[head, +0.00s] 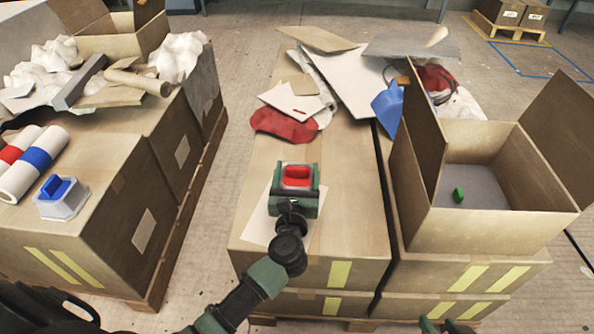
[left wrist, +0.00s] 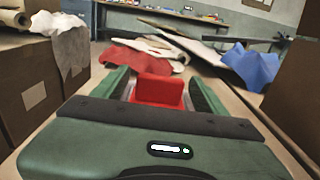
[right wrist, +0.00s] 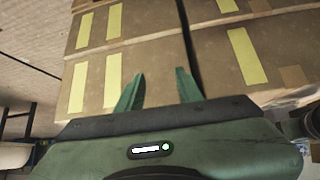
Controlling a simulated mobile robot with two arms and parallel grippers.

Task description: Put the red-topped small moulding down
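The red-topped small moulding (head: 297,174) has a pale rim around a red block. It sits between the fingers of my left gripper (head: 296,186), over or just beyond a white sheet (head: 259,222) on the middle cardboard stack. Its red top also shows between the fingers in the left wrist view (left wrist: 158,91). The fingers lie close against both sides and look shut on it. Its underside is hidden, so I cannot tell whether it touches the surface. My right gripper (right wrist: 155,88) is open and empty in front of the boxes; its fingertips show at the head view's bottom edge.
A blue-topped moulding (head: 62,196) stands on the left stack near rolls (head: 36,160). Red cloth (head: 283,125), boards (head: 352,82) and blue cloth (head: 388,108) lie behind my left gripper. An open carton (head: 490,230) at right holds a small green piece (head: 458,195).

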